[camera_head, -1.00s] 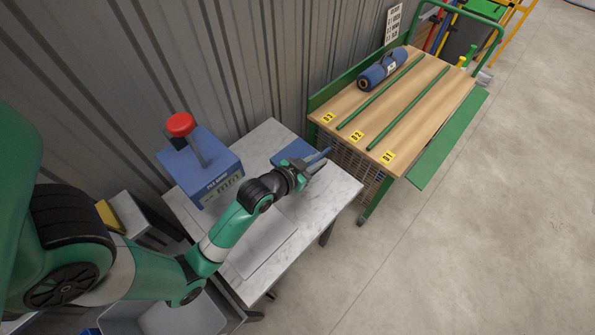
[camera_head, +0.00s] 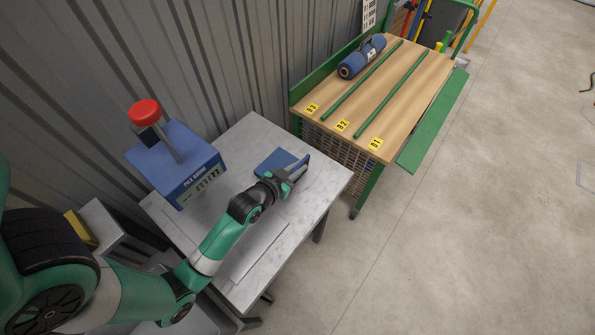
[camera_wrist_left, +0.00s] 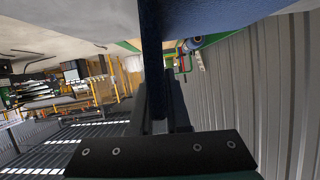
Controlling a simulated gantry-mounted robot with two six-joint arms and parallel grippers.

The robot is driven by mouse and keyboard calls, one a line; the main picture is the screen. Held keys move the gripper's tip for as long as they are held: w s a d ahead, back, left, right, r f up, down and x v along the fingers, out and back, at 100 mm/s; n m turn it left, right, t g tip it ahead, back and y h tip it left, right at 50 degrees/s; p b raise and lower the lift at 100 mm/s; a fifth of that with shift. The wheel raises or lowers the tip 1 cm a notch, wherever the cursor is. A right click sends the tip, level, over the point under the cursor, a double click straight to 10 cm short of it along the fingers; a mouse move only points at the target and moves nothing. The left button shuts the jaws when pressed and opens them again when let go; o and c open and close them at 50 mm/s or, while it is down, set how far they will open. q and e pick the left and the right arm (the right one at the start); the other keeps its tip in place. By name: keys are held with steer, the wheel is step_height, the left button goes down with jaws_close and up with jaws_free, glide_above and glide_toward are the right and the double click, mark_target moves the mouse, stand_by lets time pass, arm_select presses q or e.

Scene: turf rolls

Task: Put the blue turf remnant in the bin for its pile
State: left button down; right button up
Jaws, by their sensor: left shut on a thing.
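My left gripper (camera_head: 291,178) is above the right part of the marble-topped table (camera_head: 318,190). It is shut on the blue turf remnant (camera_head: 300,167), a thin piece held on edge. In the left wrist view the remnant (camera_wrist_left: 152,60) shows as a narrow dark blue strip between the fingers. A blue pile gauge box (camera_head: 180,165) with a red knob stands at the table's back left. Part of a grey bin (camera_head: 205,318) shows at the lower left, mostly hidden by my arm. My right gripper is out of view.
A green cart (camera_head: 432,120) with a wooden top stands beyond the table. It has lanes labelled B1, B2, B3 split by green rods, and a blue turf roll (camera_head: 362,56) lies in B3. A corrugated wall (camera_head: 230,50) runs behind. The floor (camera_head: 480,240) at right is clear.

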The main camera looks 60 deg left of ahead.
arm_select(q)
steer(key=shift+f, duration=0.6)
steer(key=shift+r, duration=0.15)
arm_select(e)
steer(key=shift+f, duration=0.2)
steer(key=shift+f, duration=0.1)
arm_select(q)
steer(key=c, duration=1.3)
jaws_free()
steer(key=shift+f, duration=0.2)
steer(key=shift+c, duration=0.2)
steer(key=o, duration=0.5)
steer(key=shift+c, duration=0.2)
